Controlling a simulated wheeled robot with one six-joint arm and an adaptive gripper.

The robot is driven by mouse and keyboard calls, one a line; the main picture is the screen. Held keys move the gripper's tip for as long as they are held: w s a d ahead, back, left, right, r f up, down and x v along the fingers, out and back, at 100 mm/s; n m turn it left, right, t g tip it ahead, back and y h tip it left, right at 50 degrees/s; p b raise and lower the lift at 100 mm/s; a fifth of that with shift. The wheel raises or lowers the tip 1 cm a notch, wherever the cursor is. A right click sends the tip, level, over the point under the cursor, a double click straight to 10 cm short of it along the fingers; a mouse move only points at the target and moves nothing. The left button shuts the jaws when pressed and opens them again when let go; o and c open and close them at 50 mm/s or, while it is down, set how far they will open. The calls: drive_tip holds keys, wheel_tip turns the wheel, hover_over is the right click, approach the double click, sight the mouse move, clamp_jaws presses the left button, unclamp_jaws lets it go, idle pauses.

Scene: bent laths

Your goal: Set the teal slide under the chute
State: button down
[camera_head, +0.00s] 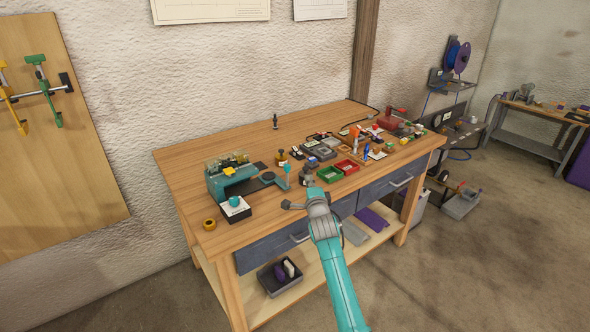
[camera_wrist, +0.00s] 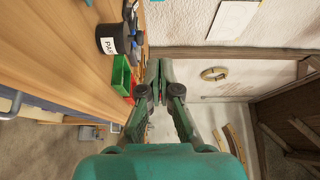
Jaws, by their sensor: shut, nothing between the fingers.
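A teal machine (camera_head: 222,183) stands on the left part of the bench in the head view, with clear compartments along its top and a yellow piece (camera_head: 229,171) on its front. A dark flat track (camera_head: 249,184) runs right from it to a teal upright part with a round knob (camera_head: 287,169). I cannot tell which teal part is the slide or which part is the chute. My gripper (camera_wrist: 160,80) is shut and empty in the wrist view, apart from the bench objects. In the head view my arm reaches to the bench's front edge; its fingers are not clear there.
Green (camera_head: 330,174) and red (camera_head: 347,167) bins and small tools crowd the right. A labelled black pot (camera_wrist: 113,38) is near my gripper's view. The bench's back left is clear.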

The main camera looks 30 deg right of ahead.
drive_tip(key=shift+w, duration=0.15)
drive_tip(key=x, duration=1)
drive_tip(key=shift+a+f, duration=0.1)
drive_tip(key=shift+a, duration=1.95)
drive_tip(key=shift+w, duration=0.1)
drive_tip(key=a, duration=1.2)
drive_tip(key=shift+s, duration=0.25)
drive_tip(key=shift+a, duration=0.1)
